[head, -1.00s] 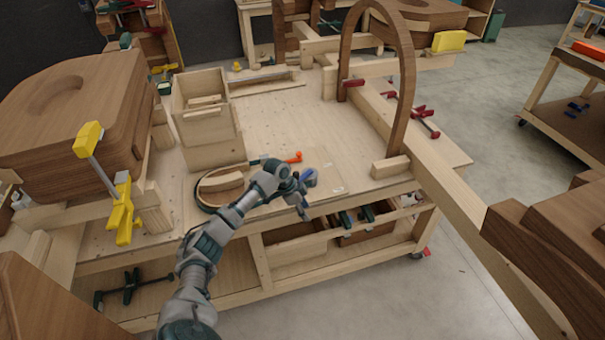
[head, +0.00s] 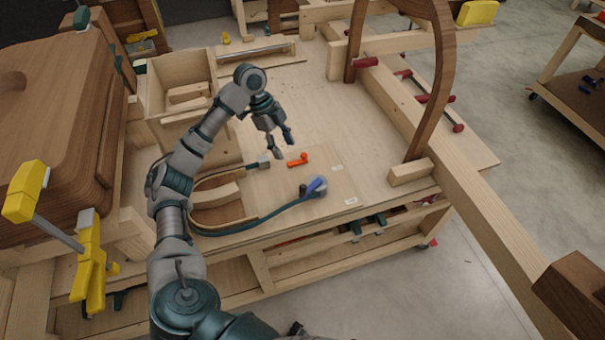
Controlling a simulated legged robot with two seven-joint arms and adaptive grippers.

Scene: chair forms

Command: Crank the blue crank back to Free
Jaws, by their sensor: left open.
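The blue crank (head: 315,186) sits on a small clamp body at the right end of a dark band on the workbench. The band (head: 262,217) curves around a light wooden form (head: 222,208). Two small white labels (head: 351,201) lie on the board near the crank; their text is too small to read. My left gripper (head: 283,147) is open and empty, fingers pointing down, above the board behind the crank and apart from it. An orange handle (head: 298,160) lies just in front of its fingertips in the picture. My right gripper is not in view.
A wooden box (head: 190,105) stands behind my left arm. A tall brown arch (head: 440,80) and a long light beam (head: 455,210) bound the right side. A yellow clamp (head: 90,265) is at the left. The bench middle (head: 310,100) is mostly clear.

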